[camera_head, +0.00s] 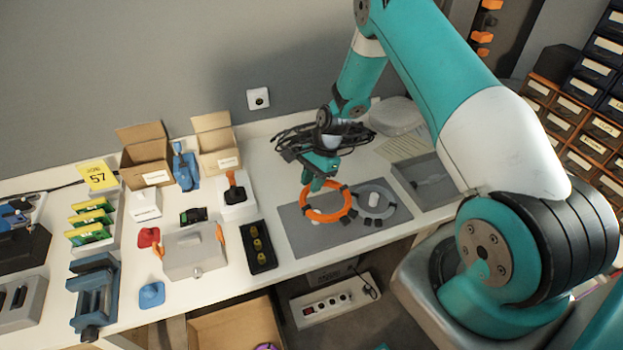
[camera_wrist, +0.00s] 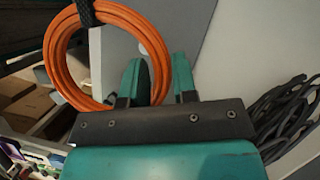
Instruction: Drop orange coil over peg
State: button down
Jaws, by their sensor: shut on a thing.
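My gripper (camera_head: 317,183) is shut on the orange coil (camera_head: 304,204), holding it by its far side. The coil is tied with dark bands and hangs above the grey mat (camera_head: 300,237). A grey coil (camera_head: 386,190) lies on the mat to the right, around a short white peg (camera_head: 373,199). A pale shape, perhaps another peg, shows near the orange coil's lower edge. The gap between coil and mat is hard to judge.
Black cables (camera_head: 290,138) lie behind my gripper. Open cartons (camera_head: 145,157) stand at the back. The table's front edge is close to the mat.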

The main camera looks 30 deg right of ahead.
jog(key=w+d+f+m+t, duration=0.1)
jog(key=w+d+m+t, duration=0.1)
jog(key=m, duration=0.3)
jog(key=b, duration=0.4)
send_over(312, 206)
jog(key=shift+m, duration=0.3)
jog(key=shift+f, duration=2.45)
jog(key=shift+f+b, duration=1.9)
jog(key=shift+f, duration=0.8)
jog(key=c, duration=0.8)
grip_release()
jog(key=shift+r, duration=0.1)
